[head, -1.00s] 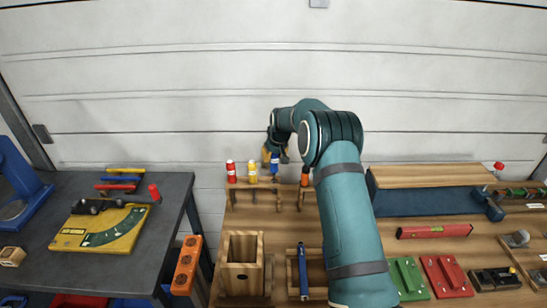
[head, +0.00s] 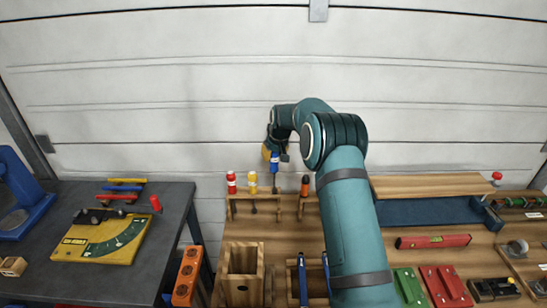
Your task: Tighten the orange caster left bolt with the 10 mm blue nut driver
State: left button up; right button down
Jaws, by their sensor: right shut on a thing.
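The blue nut driver (head: 274,162) hangs upright at my right gripper (head: 274,150), above the wooden tool rack (head: 279,200). My right gripper is small, far off and partly covered by its own arm, and is shut on the driver's top. A red-handled (head: 231,183), a yellow-handled (head: 252,183) and an orange-handled driver (head: 305,185) stand in the rack. An orange block with dark round spots (head: 187,275) is at the lower left by the dark table; I cannot tell whether it is the orange caster, and no left bolt can be made out. My left gripper is not in view.
The dark table (head: 55,270) at left holds a yellow board with a green scale (head: 105,236). On the bench are a wooden box (head: 242,285), a tray with blue-handled tools (head: 302,280), a red level (head: 433,241) and green and red blocks. My right arm crosses the bench.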

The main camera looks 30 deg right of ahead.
jog(key=shift+r, duration=1.7)
jog(key=c, duration=1.7)
grip_release()
grip_shut()
